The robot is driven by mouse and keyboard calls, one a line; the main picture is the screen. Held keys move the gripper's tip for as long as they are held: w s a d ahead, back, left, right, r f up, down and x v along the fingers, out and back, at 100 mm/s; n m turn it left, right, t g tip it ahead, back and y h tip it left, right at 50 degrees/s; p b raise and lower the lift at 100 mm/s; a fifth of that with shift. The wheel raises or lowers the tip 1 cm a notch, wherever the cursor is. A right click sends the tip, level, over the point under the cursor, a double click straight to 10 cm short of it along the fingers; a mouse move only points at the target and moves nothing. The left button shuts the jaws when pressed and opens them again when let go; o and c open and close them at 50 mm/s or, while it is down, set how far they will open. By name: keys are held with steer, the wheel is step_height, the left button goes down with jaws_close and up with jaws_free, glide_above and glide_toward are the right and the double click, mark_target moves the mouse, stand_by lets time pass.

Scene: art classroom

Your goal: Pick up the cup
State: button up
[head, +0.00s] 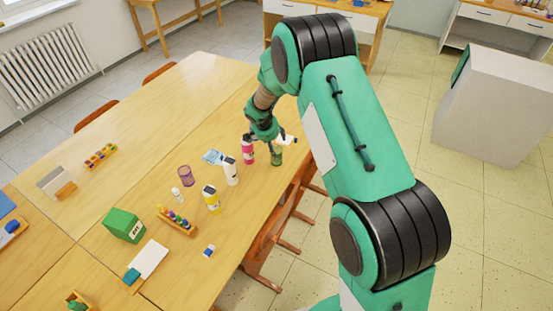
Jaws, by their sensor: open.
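My gripper (270,141) is open over the right edge of the wooden table, with its fingers pointing down. Just below it stands a small green cup-like thing (276,158), upright near the table edge. I cannot tell whether the fingers touch it or are around it. A pink bottle (247,152) stands close to its left, near the fingers. A purple see-through cup (185,176) stands upright farther left on the table, well apart from my gripper.
A white bottle (230,171), a yellow bottle (211,200) and a small white bottle (177,194) stand nearby. A rack of coloured pieces (177,221), a green box (124,225) and a white board (148,260) lie nearer. The table's far part (185,95) is clear.

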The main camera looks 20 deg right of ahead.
mark_target(276, 150)
steer(key=shift+x, duration=1)
steer(key=x, duration=0.3)
steer(key=shift+f+b, duration=0.25)
steer(key=shift+b, duration=0.1)
steer(key=shift+x, duration=0.9)
steer(key=c, duration=1)
